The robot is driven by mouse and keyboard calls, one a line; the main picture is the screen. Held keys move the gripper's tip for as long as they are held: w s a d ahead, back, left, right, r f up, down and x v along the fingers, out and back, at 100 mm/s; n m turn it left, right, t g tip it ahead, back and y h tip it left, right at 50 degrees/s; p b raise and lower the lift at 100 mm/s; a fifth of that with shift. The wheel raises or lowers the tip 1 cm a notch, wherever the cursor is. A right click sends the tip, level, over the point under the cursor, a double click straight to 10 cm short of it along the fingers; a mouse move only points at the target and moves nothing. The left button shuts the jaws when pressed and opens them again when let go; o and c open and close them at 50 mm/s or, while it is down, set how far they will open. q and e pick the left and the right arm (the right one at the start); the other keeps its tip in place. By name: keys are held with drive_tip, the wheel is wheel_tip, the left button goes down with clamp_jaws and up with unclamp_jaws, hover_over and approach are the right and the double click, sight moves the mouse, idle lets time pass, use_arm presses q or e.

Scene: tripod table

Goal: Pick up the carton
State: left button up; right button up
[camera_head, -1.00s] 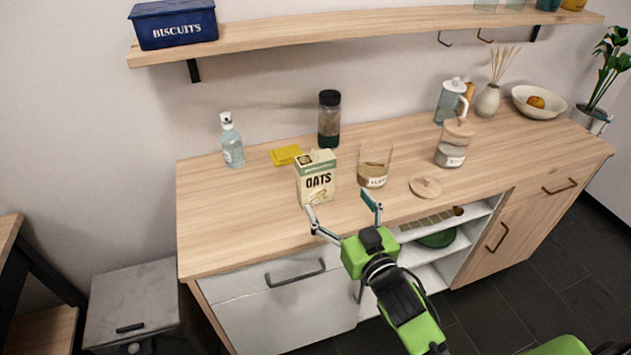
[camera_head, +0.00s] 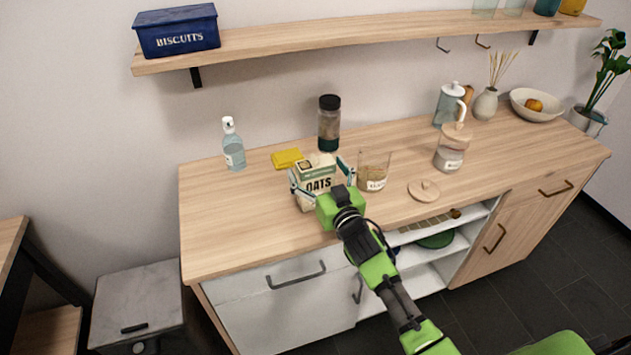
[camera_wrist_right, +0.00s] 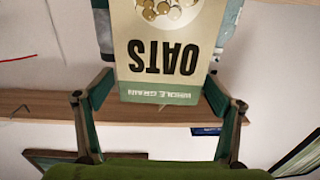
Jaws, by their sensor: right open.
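The oats carton (camera_head: 318,176) stands upright on the wooden counter, left of a glass jar. My right gripper (camera_head: 322,175) is open at the carton, with one finger on each side of it. In the right wrist view the carton (camera_wrist_right: 168,60) appears upside down between the two spread fingers of the gripper (camera_wrist_right: 160,95). Gaps show beside the carton, so I cannot tell that either finger touches it. The gripper's body hides the carton's lower right front. My left gripper does not show.
A glass jar (camera_head: 373,172) stands close to the carton's right. A wooden lid (camera_head: 424,190) lies farther right. The counter (camera_head: 225,220) is clear at front left.

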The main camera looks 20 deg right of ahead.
drive_tip(key=shift+w, duration=0.45)
drive_tip(key=c, duration=1.8)
drive_tip(key=shift+c, duration=0.2)
drive_tip(key=shift+r, duration=0.1)
